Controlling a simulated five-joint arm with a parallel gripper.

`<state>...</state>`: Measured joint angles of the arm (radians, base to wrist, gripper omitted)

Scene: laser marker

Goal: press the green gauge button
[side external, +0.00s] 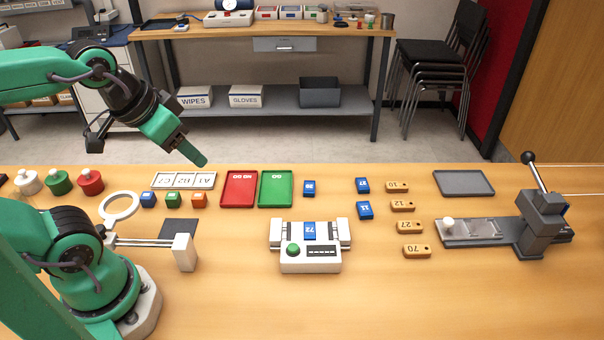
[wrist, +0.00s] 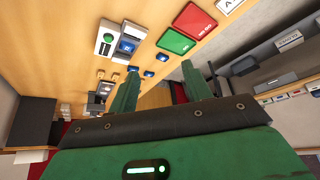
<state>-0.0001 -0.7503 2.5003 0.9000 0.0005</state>
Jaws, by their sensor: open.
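The gauge (side external: 311,266) is a white device with a dark display, standing on the table at the centre of the side external view. Its round green button (side external: 293,249) is on the top left and is uncovered. A blue block marked 72 (side external: 309,230) sits between the gauge's jaws. My gripper (side external: 203,161) is raised in the air, up and to the left of the gauge, well apart from it. In the wrist view my gripper (wrist: 161,84) is open, with nothing between its fingers. The green button (wrist: 108,37) shows there at the upper left.
A red tray (side external: 239,188) and a green tray (side external: 275,188) lie behind the gauge. Blue blocks (side external: 364,210) and tan tags (side external: 403,206) lie to its right. A grey lever press (side external: 541,225) stands farther right. The table in front of the gauge is clear.

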